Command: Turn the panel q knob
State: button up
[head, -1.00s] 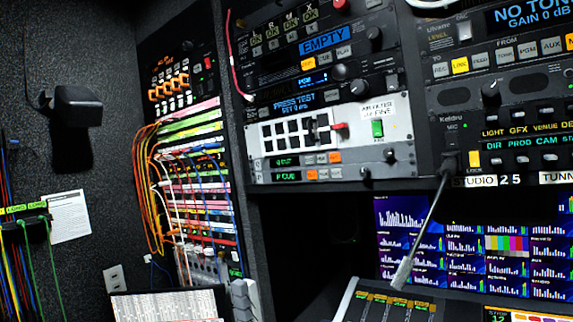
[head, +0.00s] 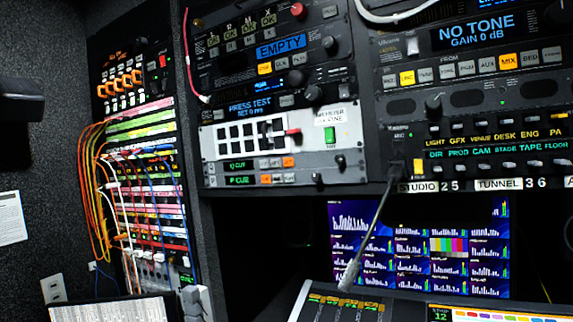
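Two thin strips with small green displays sit at the bottom of the middle rack. The upper display seems to read "Q CUE" (head: 243,164) and the lower one "P CUE" (head: 240,180). Both have small orange and white buttons. A small dark knob (head: 340,161) is at the right end of the upper strip, and another dark knob (head: 317,178) is lower and to its left. Their pointer marks are too small to read. My gripper is not in view.
A white panel (head: 213,142) with a red lever and green switch lies just above the strips. Patch cables (head: 90,190) hang at left. A desk console (head: 325,304) and screens (head: 420,245) are below.

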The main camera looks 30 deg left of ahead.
aim_at(339, 159)
jog(key=z, duration=0.05)
jog(key=k, duration=1.15)
jog(key=u, duration=0.7)
jog(key=i, duration=2.25)
jog(key=z, duration=0.65)
